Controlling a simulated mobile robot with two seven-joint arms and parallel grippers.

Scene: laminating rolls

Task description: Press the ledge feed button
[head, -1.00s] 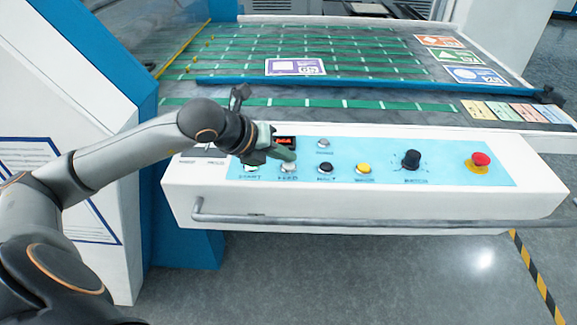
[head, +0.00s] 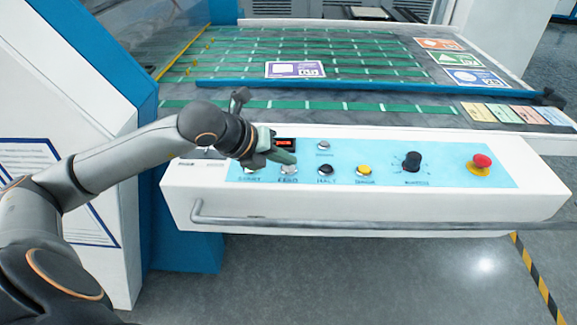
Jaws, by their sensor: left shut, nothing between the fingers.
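The white ledge (head: 400,205) carries a light blue control panel (head: 445,172) with a row of buttons. A pale button (head: 289,171), second from the left in the front row, lies just below my left fingertips; its label is too small to read surely. My left gripper (head: 284,157) is shut and empty, reaching over the panel's left part. I cannot tell whether the fingertips touch the button. My right gripper is not in view.
A black button (head: 326,169), a yellow button (head: 364,171), a black knob (head: 412,161) and a red mushroom button (head: 482,161) lie to the right. A grey rail (head: 380,223) runs along the ledge front. A small red display (head: 284,143) sits behind my fingers.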

